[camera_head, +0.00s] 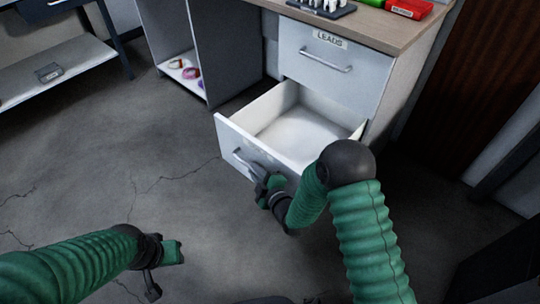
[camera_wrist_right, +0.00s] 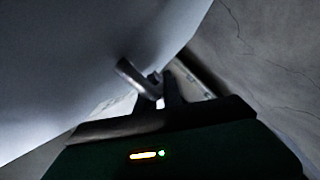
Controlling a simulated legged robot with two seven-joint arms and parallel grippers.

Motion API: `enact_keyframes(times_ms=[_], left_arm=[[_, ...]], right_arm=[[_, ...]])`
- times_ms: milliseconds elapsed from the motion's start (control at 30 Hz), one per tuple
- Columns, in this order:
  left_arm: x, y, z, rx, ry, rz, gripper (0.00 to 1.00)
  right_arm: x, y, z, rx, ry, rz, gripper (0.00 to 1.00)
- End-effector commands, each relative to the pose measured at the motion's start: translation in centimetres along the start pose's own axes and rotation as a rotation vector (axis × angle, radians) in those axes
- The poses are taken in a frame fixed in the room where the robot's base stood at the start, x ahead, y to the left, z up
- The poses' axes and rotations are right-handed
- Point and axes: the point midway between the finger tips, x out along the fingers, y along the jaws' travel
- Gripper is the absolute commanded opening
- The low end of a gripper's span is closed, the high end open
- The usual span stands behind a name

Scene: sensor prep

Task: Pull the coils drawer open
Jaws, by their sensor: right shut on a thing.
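The coils drawer (camera_head: 229,141) is the lower drawer of the cabinet and stands well open, pulled out toward me. Its inside looks empty, and its label is partly hidden by my arm and too dim to read. My right gripper (camera_head: 262,178) is at the front of this drawer, shut on its handle (camera_head: 240,160). The handle also shows in the right wrist view (camera_wrist_right: 138,78), between dark fingers against the pale drawer front. My left gripper (camera_head: 165,262) hangs over the floor at the lower left, away from the cabinet; its fingers are too small to judge.
The upper drawer labelled LEADS (camera_head: 330,65) is closed above. The worktop (camera_head: 375,25) carries a dark rack (camera_head: 318,10) and red and green cases (camera_head: 408,8). An open shelf unit (camera_head: 185,75) stands left of the drawers. The floor (camera_head: 90,150) at left is clear.

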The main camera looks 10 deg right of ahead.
Motion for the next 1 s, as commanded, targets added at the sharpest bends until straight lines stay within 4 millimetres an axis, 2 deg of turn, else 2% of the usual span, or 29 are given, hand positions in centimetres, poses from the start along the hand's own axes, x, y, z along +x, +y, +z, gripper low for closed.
enact_keyframes(times_ms=[200,667,700,733,1000], left_arm=[[-0.4,0.0,-0.1,0.0,0.0,0.0,0.36],[-0.4,0.0,-0.1,0.0,0.0,0.0,0.36],[-0.4,0.0,-0.1,0.0,0.0,0.0,0.36],[-0.4,0.0,-0.1,0.0,0.0,0.0,0.36],[-0.5,0.0,-0.1,0.0,0.0,0.0,0.36]], right_arm=[[-0.8,-1.6,-2.0,-0.001,0.0,-0.006,0.0],[-0.9,-2.0,-2.4,0.001,0.0,-0.005,0.0],[-0.9,-2.0,-2.4,0.001,0.001,-0.005,0.15],[-0.9,-2.0,-2.4,0.001,0.001,-0.005,0.19],[-0.9,-1.9,-2.5,0.001,0.002,-0.002,0.2]])
